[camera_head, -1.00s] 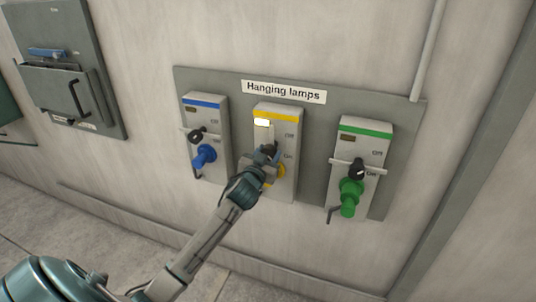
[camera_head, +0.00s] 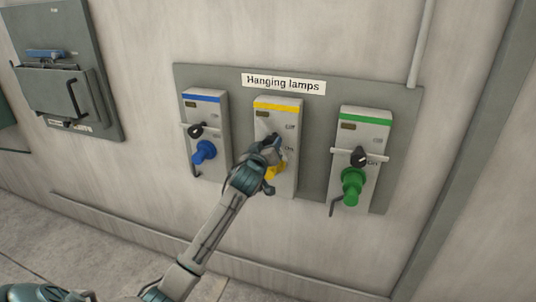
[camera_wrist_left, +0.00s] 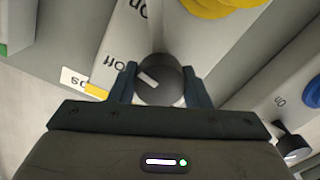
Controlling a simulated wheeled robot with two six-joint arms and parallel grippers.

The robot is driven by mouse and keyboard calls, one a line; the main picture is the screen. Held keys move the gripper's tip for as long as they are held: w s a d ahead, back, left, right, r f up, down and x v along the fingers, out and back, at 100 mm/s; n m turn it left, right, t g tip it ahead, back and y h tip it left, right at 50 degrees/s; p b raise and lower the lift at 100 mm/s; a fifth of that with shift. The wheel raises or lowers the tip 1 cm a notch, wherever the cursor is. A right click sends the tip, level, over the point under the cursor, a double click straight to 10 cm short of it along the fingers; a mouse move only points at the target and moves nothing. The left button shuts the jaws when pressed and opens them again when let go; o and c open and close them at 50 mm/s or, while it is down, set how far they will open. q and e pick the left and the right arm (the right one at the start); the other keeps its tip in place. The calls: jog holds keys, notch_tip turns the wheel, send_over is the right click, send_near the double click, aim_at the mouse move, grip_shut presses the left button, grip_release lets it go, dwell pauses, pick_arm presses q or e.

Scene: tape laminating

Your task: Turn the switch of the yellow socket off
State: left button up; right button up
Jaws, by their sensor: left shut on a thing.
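The yellow socket (camera_head: 284,108) is the middle of three grey boxes, with a yellow stripe on top and a yellow plug (camera_head: 274,172) low on its front. Its small indicator window (camera_head: 264,120) is dark. My left gripper (camera_head: 270,144) is at the socket's front and hides most of the switch in the head view. In the left wrist view the black round switch (camera_wrist_left: 158,82) sits between my two fingers, which are shut on it. Its white mark points toward the "Off" label (camera_wrist_left: 114,60). My right gripper is not in view.
A blue-striped socket (camera_head: 205,110) stands at left and a green-striped one (camera_head: 364,130) at right, each with its own plug and switch. All sit on a grey panel labelled "Hanging lamps" (camera_head: 284,84). A grey wall box (camera_head: 55,90) hangs at far left.

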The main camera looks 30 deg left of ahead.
pick_arm(q)
jog(key=n+b, duration=0.4)
jog(key=n, duration=0.1)
jog(key=shift+f+n, duration=0.15)
jog(key=shift+n, duration=0.15)
jog(key=n+b, duration=0.1)
jog(key=n, duration=0.1)
jog(key=shift+n, duration=0.3)
jog(key=shift+n+b, duration=0.9)
jog(key=shift+n, duration=0.5)
jog(key=o, duration=1.4)
jog(key=shift+s, duration=0.1)
